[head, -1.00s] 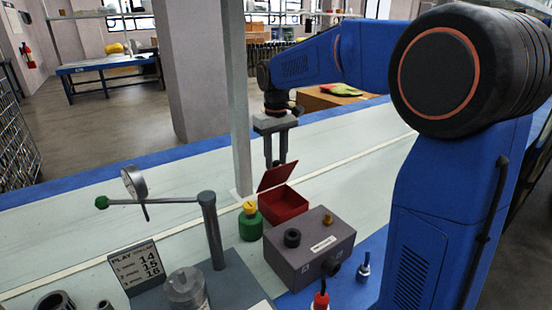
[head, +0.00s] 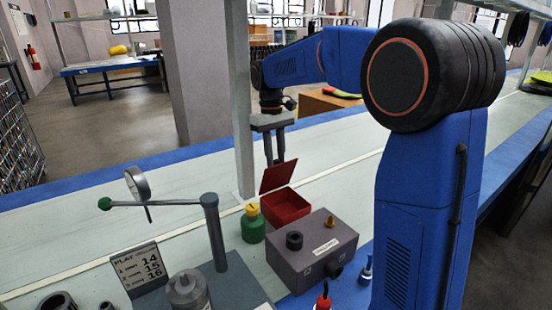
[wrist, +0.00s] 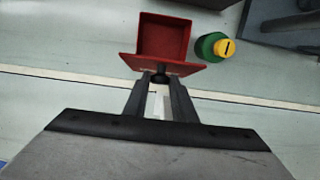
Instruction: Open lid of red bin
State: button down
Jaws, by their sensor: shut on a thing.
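The red bin (head: 288,208) stands on the pale table, and its interior shows. Its red lid (head: 276,176) is raised and steeply tilted at the bin's far edge. In the wrist view the bin (wrist: 163,38) is open at the top, with the lid (wrist: 195,67) seen nearly edge-on. My gripper (head: 275,162) is just behind the lid and above the table. In the wrist view my gripper (wrist: 162,78) is shut on the dark knob (wrist: 161,71) of the lid. The lid partly hides the fingertips in the head view.
A green bottle with a yellow cap (head: 252,220) stands close left of the bin. A grey box (head: 313,250) stands in front. A grey post (head: 240,100) rises behind left. A stand with a green-tipped lever (head: 212,235) is further left.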

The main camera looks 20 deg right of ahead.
jog(key=c, duration=1.5)
grip_release()
jog(key=r, duration=0.5)
jog(key=w+r, duration=0.1)
jog(key=r, duration=0.5)
jog(key=w+r, duration=0.1)
jog(key=r, duration=0.5)
jog(key=shift+w+a+r, duration=0.1)
jog(key=shift+a+r, duration=0.05)
jog(key=shift+a, duration=0.2)
